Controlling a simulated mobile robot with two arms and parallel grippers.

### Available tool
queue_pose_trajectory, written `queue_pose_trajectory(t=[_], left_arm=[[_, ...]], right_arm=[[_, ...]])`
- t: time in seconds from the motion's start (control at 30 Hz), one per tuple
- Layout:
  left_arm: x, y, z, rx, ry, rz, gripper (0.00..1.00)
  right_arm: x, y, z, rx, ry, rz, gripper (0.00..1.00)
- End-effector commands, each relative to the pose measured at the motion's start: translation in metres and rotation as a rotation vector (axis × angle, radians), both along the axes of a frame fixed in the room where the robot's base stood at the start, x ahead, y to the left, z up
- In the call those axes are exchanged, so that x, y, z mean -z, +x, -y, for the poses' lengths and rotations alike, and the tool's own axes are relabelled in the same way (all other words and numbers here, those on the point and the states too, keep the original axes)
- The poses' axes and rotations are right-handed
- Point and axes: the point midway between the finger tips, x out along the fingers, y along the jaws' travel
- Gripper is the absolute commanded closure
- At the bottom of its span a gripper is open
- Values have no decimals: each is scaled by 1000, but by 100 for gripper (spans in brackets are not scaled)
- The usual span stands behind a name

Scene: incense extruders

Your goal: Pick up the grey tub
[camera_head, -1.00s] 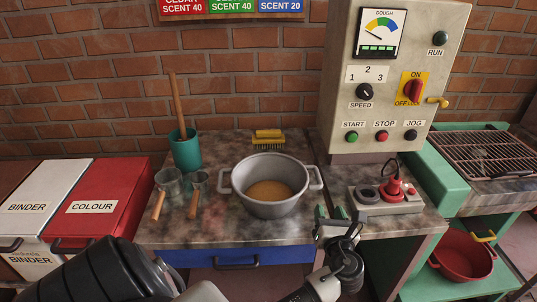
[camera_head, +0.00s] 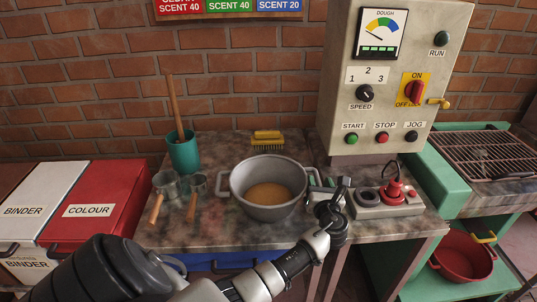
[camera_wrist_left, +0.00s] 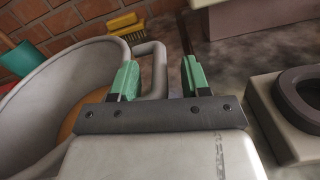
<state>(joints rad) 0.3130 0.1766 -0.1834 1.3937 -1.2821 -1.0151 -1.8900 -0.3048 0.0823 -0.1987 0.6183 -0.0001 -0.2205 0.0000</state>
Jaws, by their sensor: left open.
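The grey tub (camera_head: 262,211) is a round pot with two side handles, standing upright on the worktop with yellow-brown stuff inside. In the left wrist view its wall (camera_wrist_left: 35,95) fills the left side. My left gripper (camera_head: 328,184) is at the tub's right handle. In the left wrist view my open green fingers (camera_wrist_left: 158,76) lie either side of that handle (camera_wrist_left: 158,62), one towards the tub wall and one outside. Whether either touches it, I cannot tell. My right gripper is not in view.
A grey block with a red plug (camera_head: 393,190) stands close right of my gripper. The control box (camera_head: 385,75) rises at back right.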

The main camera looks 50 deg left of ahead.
Motion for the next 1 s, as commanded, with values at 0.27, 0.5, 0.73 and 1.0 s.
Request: queue_pose_trajectory(t=[0.27, 0.5, 0.73, 1.0], left_arm=[[0, 1, -1, 0, -1, 1, 63], [0, 1, -1, 0, -1, 1, 99], [-1, 1, -1, 0, 1, 1, 100], [-6, 1, -1, 0, 0, 4, 100]], right_arm=[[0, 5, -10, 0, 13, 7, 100], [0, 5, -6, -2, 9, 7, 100], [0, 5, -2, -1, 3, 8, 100], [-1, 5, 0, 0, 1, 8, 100]])
